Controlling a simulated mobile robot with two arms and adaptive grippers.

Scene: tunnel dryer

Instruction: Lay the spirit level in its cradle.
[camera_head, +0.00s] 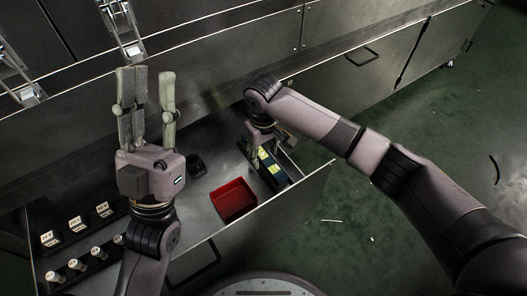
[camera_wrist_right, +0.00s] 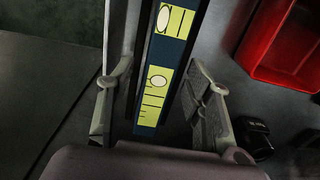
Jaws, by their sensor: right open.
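The spirit level (camera_wrist_right: 171,60), dark blue with yellow panels and vials, lies lengthwise between the fingers of my right gripper (camera_wrist_right: 160,98) in the right wrist view. The fingers are open, one on each side, with gaps to the level. Black strips run along both long sides of the level, and they look like the cradle (camera_wrist_right: 146,65). In the head view the level (camera_head: 268,162) shows below my right gripper, beside the tray's right wall. My left gripper (camera_head: 147,76) is open and empty, fingers pointing up the picture.
A red bin (camera_head: 233,200) stands left of the level in the metal tray (camera_head: 203,212). A small black object (camera_head: 197,165) lies farther left. Labelled blocks (camera_head: 75,224) and several pegs (camera_head: 97,252) stand at lower left. A cabinet wall (camera_head: 270,35) stands behind.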

